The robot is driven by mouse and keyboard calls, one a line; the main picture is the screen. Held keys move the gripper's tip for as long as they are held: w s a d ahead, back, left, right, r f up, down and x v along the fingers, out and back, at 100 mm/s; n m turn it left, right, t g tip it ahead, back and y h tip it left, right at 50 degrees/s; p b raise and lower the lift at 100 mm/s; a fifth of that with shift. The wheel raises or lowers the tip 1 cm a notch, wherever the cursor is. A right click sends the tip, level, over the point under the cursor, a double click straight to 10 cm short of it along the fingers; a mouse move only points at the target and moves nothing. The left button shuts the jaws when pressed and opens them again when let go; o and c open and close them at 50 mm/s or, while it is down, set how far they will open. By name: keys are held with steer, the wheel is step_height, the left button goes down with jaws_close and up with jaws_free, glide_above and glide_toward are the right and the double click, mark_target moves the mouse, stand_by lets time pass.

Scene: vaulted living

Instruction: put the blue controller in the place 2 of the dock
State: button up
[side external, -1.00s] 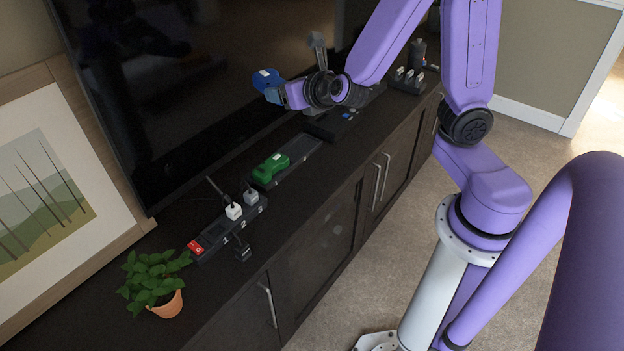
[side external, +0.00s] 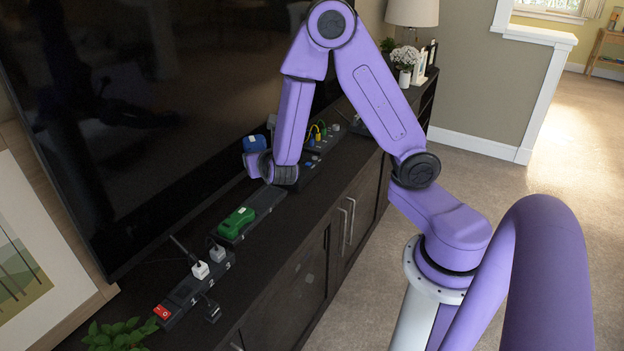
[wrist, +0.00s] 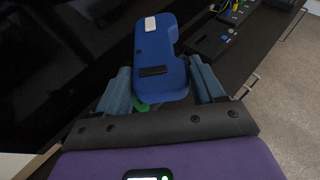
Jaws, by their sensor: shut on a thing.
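The blue controller (side external: 254,143) is held up in my gripper (side external: 254,158), above the far end of the dock. In the wrist view the blue controller (wrist: 160,55), with a white label and a dark strip, sits between the two blue-grey fingers of my gripper (wrist: 162,88). The dock (side external: 264,203) is a long dark tray on the cabinet. A green controller (side external: 236,222) lies in its near end; the far part looks empty. A bit of green (wrist: 140,106) shows under the blue controller in the wrist view. I cannot read place numbers on the dock.
A power strip (side external: 190,291) with a red switch and plugs stands nearer, before a plant (side external: 118,335). A dark panel with coloured cables (side external: 312,140) lies beyond the dock. The large television (side external: 150,110) rises close behind.

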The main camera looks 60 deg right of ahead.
steer(key=s+d+f+m+g+h, duration=0.2)
steer(key=s+d+f+m+g, duration=0.3)
steer(key=d+f, duration=0.3)
steer(key=s+d+f+m+g+h, duration=0.3)
steer(key=s+d+f+m+g, duration=0.15)
steer(key=d+f, duration=0.4)
glide_above(304, 206)
steer(key=shift+m+g, duration=0.25)
steer(key=shift+g, duration=0.2)
step_height(304, 206, down, 10)
steer(key=shift+s+r, duration=0.1)
steer(key=shift+r, duration=0.1)
steer(key=shift+d+f, duration=0.15)
steer(key=shift+f, duration=1.6)
steer(key=shift+f, duration=0.15)
steer(key=o, duration=1.3)
steer(key=shift+c, duration=0.2)
